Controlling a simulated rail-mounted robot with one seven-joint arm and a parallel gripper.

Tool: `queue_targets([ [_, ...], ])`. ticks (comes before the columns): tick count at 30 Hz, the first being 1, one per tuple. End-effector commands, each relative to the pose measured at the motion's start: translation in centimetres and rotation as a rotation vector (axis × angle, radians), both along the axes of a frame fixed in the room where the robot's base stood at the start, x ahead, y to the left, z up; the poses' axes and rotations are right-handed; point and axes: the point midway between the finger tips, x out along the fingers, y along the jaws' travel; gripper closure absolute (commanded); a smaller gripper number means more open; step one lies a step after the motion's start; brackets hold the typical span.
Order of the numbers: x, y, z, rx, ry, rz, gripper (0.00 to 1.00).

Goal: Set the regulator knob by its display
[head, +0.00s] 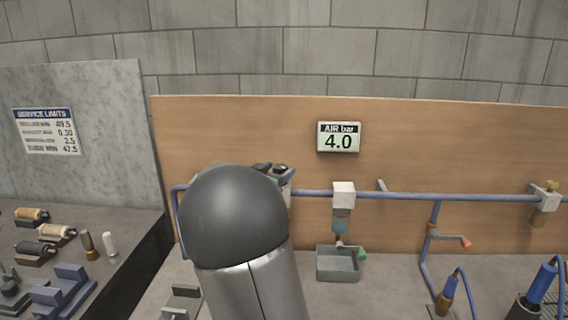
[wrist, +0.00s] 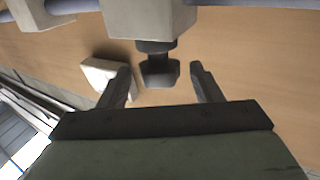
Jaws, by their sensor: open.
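The air display (head: 339,137) on the wooden panel reads "AIR bar 4.0". In the wrist view, a dark faceted knob (wrist: 160,73) projects from a pale block-shaped body (wrist: 150,20), which I take to be the regulator. My gripper (wrist: 161,69) is open, with one finger on each side of the knob. Gaps show between the fingers and the knob, so I see no contact. In the head view my arm covers the knob; dark parts show just above the arm, but I cannot tell which they are.
A blue pipe (head: 420,196) runs along the wooden panel (head: 240,125). Right of my arm are a white filter block (head: 344,194), a grey tray (head: 337,264) and a red-handled valve (head: 465,243). A service limits sign (head: 46,131) hangs left. A pale box (wrist: 103,73) lies beside the left finger.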

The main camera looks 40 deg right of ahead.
Motion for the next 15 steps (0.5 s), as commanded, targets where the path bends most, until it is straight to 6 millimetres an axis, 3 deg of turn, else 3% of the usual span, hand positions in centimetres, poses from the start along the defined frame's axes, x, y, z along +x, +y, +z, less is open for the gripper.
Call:
queue_targets([
  [6, 1.0, -2.9, 0.1, -0.001, 0.001, -0.002, 0.41],
  [15, 1.3, -3.8, 0.0, 0.001, -0.001, -0.001, 0.41],
])
